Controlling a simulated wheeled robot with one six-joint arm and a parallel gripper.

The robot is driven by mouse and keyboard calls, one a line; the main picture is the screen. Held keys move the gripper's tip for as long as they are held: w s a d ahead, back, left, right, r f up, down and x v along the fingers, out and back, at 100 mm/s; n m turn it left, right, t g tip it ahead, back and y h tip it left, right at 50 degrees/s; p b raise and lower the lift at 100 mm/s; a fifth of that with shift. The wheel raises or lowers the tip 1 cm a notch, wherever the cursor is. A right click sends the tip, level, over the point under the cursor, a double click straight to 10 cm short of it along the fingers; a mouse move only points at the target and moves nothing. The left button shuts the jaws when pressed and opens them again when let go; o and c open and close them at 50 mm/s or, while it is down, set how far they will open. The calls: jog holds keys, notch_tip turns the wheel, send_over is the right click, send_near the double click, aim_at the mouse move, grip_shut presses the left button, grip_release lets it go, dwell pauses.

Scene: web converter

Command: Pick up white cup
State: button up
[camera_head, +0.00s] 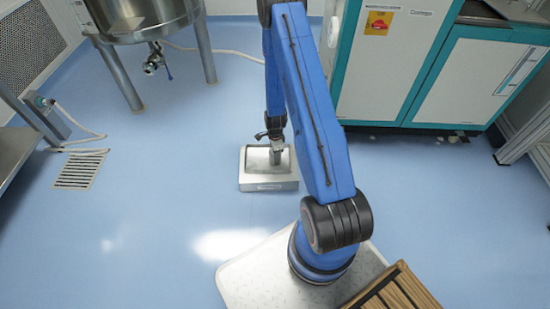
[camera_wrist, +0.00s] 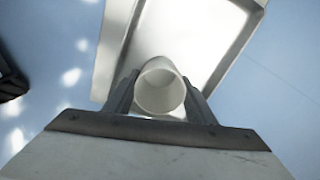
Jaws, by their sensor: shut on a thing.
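The white cup (camera_wrist: 160,93) shows in the wrist view with its round open mouth toward the camera. My gripper (camera_wrist: 160,78) is shut on it, with one dark finger on each side of the cup. In the head view my gripper (camera_head: 275,140) hangs over a small metal tray or platform (camera_head: 268,185) on the floor. The platform's raised edge (camera_wrist: 114,45) also shows in the wrist view, behind the cup. I cannot tell whether the cup touches the platform. The cup is too small and covered to make out clearly in the head view.
A steel tank on legs (camera_head: 145,25) stands at the back left. A white and teal cabinet (camera_head: 440,75) stands at the back right. A floor grate (camera_head: 80,169) lies at the left. Slatted wood (camera_head: 397,290) is at the lower right. Blue floor around the platform is clear.

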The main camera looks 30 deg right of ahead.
jog(key=shift+r, duration=0.1)
notch_tip(320, 180, up, 10)
dwell(0.5)
jog(key=w+a+r+n, duration=0.2)
jog(key=w+a+n, duration=0.3)
jog(key=a+n, duration=0.3)
jog(key=w+a+r+n, duration=0.3)
jog(key=w+a+n, duration=0.3)
jog(key=n, duration=0.7)
jog(key=shift+a, duration=0.9)
jog(key=shift+r, duration=0.1)
